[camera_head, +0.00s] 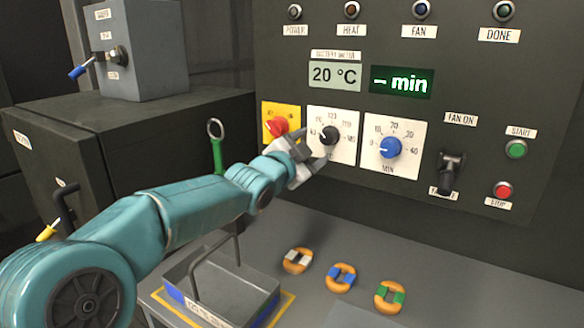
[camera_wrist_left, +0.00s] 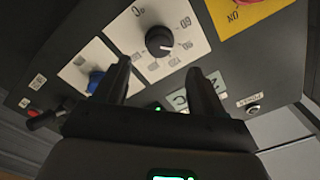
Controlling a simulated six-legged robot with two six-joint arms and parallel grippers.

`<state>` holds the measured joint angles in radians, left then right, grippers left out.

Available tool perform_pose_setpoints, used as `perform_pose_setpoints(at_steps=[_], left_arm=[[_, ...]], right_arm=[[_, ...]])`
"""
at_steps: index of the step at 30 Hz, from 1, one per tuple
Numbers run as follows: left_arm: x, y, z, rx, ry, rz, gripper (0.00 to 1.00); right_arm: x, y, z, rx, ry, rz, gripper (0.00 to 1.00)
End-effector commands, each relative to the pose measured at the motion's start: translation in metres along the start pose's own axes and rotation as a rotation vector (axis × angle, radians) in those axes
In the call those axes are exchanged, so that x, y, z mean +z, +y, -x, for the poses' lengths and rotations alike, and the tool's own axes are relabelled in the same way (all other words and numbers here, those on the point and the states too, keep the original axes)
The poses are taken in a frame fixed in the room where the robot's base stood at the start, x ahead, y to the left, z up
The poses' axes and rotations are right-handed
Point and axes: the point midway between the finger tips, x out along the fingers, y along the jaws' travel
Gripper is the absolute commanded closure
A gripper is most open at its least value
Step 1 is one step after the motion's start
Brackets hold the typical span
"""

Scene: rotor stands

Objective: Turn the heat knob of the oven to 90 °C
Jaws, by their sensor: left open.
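The heat knob (camera_head: 330,135) is black and round, on a white dial plate with temperature marks in the oven's front panel (camera_head: 400,35). It also shows in the left wrist view (camera_wrist_left: 159,41), with a short white pointer mark. The exact mark it points at is too small to read. My left gripper (camera_head: 312,150) is open, just in front of the knob at its lower left. In the left wrist view its two dark fingers (camera_wrist_left: 160,85) are spread and empty, with the knob beyond the gap between them. My right gripper is not in view.
The display (camera_head: 334,75) reads 20 °C; the green timer display (camera_head: 401,82) reads "– min". A red knob on a yellow plate (camera_head: 278,115) and the blue minute knob (camera_head: 390,147) flank the heat knob. A tray (camera_head: 265,290) and several orange rings (camera_head: 341,276) are below.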

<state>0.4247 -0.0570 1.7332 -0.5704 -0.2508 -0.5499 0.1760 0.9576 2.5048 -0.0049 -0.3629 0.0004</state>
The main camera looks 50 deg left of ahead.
Motion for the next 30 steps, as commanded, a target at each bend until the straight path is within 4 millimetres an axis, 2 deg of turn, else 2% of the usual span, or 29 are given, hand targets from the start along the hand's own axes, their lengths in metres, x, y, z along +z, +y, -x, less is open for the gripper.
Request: perform_pose_setpoints(at_steps=[1, 6, 12, 30], left_arm=[[0.001, 0.000, 0.015, -0.003, 0.000, -0.001, 0.31], [0.001, -0.001, 0.054, -0.002, -0.001, -0.001, 0.31], [0.000, -0.001, 0.080, -0.001, -0.001, -0.001, 0.31], [0.000, 0.000, 0.084, 0.000, -0.001, 0.000, 0.31]], right_arm=[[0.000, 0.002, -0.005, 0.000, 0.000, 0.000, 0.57], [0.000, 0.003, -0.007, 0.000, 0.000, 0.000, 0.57], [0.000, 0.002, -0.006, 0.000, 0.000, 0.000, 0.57], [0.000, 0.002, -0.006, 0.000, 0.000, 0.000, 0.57]])
